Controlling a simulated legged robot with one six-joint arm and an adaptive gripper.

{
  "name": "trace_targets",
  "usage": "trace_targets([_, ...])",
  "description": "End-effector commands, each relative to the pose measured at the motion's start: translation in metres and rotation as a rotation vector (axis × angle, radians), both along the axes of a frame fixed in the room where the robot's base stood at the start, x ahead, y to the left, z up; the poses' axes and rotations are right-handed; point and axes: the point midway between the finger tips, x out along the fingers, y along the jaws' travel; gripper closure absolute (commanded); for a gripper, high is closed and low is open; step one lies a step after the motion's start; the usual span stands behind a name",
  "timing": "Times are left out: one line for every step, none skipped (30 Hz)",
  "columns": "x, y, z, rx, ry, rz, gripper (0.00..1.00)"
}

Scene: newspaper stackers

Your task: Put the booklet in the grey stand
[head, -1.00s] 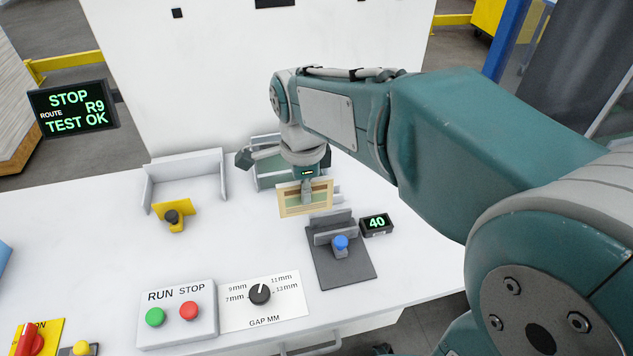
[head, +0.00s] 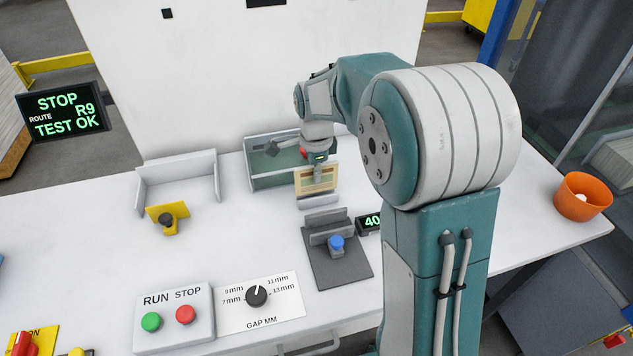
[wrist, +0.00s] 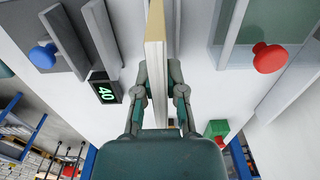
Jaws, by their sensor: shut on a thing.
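The booklet (head: 317,180), tan with a pale edge, is upright in my gripper (head: 318,160), which is shut on it. In the wrist view the booklet (wrist: 156,60) shows edge-on between the fingers (wrist: 160,95). Two grey things could be the stand. One is a low light-grey piece (head: 318,202) just below the booklet in the head view. The other is a dark grey plate (head: 345,272) with upright plates and a blue knob, nearer the front. I cannot tell whether the booklet touches the light-grey piece.
A green-walled tray (head: 262,180) stands close left of the booklet. A white tray (head: 182,190) with a yellow bracket is further left. A small display (head: 369,222) reads 40. RUN/STOP buttons (head: 173,316) and a gap dial (head: 256,295) are at front. An orange bowl (head: 581,197) sits right.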

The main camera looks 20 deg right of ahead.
Motion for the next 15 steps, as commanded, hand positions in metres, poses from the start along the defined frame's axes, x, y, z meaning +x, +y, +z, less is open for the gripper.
trace_targets([0.002,-0.002,-0.003,0.0,0.0,-0.001,1.0])
trace_targets([0.004,-0.003,-0.006,0.0,0.001,-0.001,1.0])
trace_targets([0.007,-0.004,-0.011,0.0,0.002,-0.002,1.0])
trace_targets([0.007,-0.004,-0.016,0.0,0.004,-0.001,1.0])
trace_targets([0.006,-0.004,-0.021,0.0,0.004,-0.001,1.0])
trace_targets([0.006,-0.004,-0.027,0.0,0.004,0.0,1.0])
trace_targets([0.006,-0.004,-0.032,0.0,0.004,0.0,1.0])
trace_targets([0.006,-0.004,-0.036,0.0,0.003,0.0,1.0])
trace_targets([0.006,-0.004,-0.039,0.0,0.002,0.0,1.0])
trace_targets([0.006,-0.004,-0.039,0.0,0.001,0.0,1.0])
trace_targets([0.006,-0.004,-0.04,0.0,0.0,0.0,1.0])
trace_targets([0.006,-0.004,-0.039,0.0,-0.001,0.0,1.0])
trace_targets([0.006,-0.004,-0.039,0.0,-0.001,0.0,1.0])
trace_targets([0.006,-0.004,-0.039,0.0,-0.001,0.0,1.0])
trace_targets([0.006,-0.004,-0.039,0.0,-0.001,0.0,1.0])
